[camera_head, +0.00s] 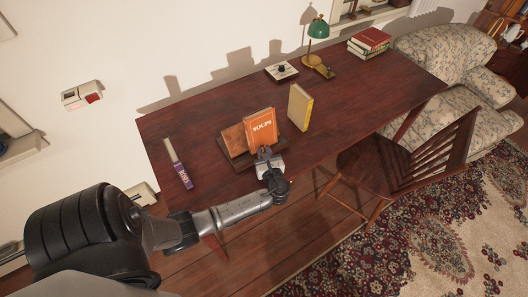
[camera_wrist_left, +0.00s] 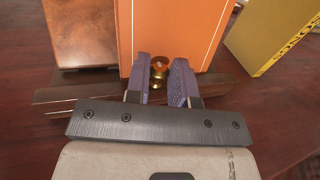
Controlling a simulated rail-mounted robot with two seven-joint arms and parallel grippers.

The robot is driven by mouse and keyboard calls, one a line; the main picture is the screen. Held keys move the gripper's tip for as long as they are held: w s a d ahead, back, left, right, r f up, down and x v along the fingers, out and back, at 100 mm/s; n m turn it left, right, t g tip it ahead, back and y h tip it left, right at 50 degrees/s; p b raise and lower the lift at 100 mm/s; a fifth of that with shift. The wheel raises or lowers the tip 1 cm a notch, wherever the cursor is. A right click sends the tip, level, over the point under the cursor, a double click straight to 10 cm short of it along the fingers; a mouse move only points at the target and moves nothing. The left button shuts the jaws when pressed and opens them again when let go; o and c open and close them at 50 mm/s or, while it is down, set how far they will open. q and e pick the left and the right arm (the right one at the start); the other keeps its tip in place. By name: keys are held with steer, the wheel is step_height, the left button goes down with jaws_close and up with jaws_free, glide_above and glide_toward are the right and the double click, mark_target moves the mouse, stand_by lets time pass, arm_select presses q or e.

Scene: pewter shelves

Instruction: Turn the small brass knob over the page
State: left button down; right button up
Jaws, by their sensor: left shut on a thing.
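The small brass knob (camera_wrist_left: 158,71) shows in the left wrist view at the low front of an orange book (camera_wrist_left: 175,30). My left gripper (camera_wrist_left: 160,82) has a finger on each side of the knob and is shut on it. In the head view the book, marked SOUPS (camera_head: 261,128), leans upright on a dark wooden stand (camera_head: 240,162). There my left gripper (camera_head: 265,153) is at the stand's front edge, and it hides the knob. My right gripper is not in view.
A brown panel (camera_head: 234,140) stands left of the book. A white box with a black knob (camera_head: 281,71) and a green lamp (camera_head: 318,28) are behind. A wooden chair (camera_head: 400,165) stands in front.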

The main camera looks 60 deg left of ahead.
arm_select(q)
steer(key=shift+s+r+m+t+p, duration=0.1)
steer(key=shift+r+m+t+p, duration=0.25)
steer(key=shift+t+p, duration=0.35)
steer(key=shift+f+m+t+h+p, duration=0.25)
steer(key=shift+m+t+h+p, duration=0.05)
steer(key=shift+m+t+p, duration=0.2)
steer(key=shift+f, duration=0.1)
steer(key=c, duration=1.3)
jaws_free()
steer(key=shift+o, duration=0.2)
steer(key=shift+d, duration=0.1)
steer(key=v, duration=1.2)
steer(key=shift+v, duration=0.85)
